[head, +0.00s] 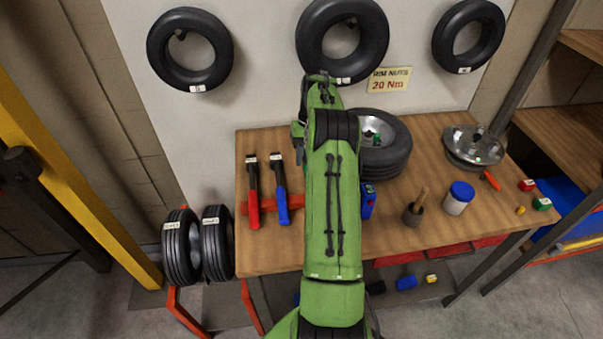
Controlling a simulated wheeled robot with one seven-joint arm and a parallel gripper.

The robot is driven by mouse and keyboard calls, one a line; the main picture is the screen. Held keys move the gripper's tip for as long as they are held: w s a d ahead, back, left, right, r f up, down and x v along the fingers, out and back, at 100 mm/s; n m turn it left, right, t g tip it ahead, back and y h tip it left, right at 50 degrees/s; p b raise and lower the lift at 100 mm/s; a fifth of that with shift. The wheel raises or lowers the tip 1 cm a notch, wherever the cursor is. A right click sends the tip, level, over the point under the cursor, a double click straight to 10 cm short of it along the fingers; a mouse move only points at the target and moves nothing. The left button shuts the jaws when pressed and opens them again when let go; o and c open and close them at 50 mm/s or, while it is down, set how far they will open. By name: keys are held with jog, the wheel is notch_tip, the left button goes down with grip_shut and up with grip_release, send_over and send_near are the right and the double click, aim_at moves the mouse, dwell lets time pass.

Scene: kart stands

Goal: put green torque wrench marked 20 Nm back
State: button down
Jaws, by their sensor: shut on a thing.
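My green arm (332,210) reaches up the middle of the picture, over the workbench (420,215). It hides the jaws of my gripper and whatever lies beneath them. No green torque wrench can be made out. A red-handled wrench (253,195) and a blue-handled wrench (281,195) sit side by side at a red holder (297,202) on the left of the bench. Both have black upper parts and small white labels. The holder runs to the right behind my arm, so its right part is hidden. A sign (390,80) reads rim nuts, 20 Nm.
A tyre with a metal rim (385,145) lies right of my arm. A blue box (368,202), brown pot (412,214), blue-lidded jar (459,198) and hub (475,146) stand on the bench. Tyres hang behind. Two tyres (198,247) stand left.

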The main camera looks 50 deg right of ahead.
jog(key=x, duration=0.2)
jog(key=d+x, duration=0.1)
jog(key=x, duration=0.4)
jog(key=shift+d+f, duration=0.25)
jog(key=shift+f, duration=0.35)
jog(key=shift+f, duration=0.1)
jog(key=c, duration=1)
grip_release()
jog(key=shift+o, duration=0.2)
